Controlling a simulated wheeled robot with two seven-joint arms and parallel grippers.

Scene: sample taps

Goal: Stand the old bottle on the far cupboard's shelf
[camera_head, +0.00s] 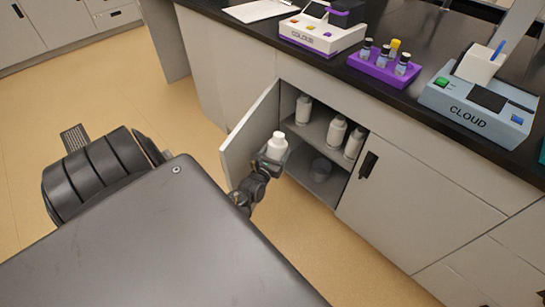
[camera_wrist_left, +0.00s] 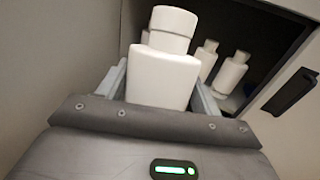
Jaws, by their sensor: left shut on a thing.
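A white capped bottle (camera_head: 278,145) is held upright in front of the open cupboard. It also fills the middle of the left wrist view (camera_wrist_left: 164,75). My left gripper (camera_head: 271,162) is shut on it, with a finger on each side. The cupboard (camera_head: 319,134) has its left door (camera_head: 248,138) swung open. Several similar white bottles stand inside on its shelf (camera_head: 314,131), one at the left (camera_head: 303,109) and others to the right (camera_head: 336,131). The held bottle appears just outside the opening, near the open door. My right gripper is not in view.
A grey round container (camera_head: 321,169) sits on the cupboard's lower level. The dark countertop (camera_head: 390,100) above bears a COLOUR device (camera_head: 320,35), a purple rack of vials (camera_head: 384,68) and a CLOUD device (camera_head: 478,108). The shelf has a gap between the left bottle and the right ones.

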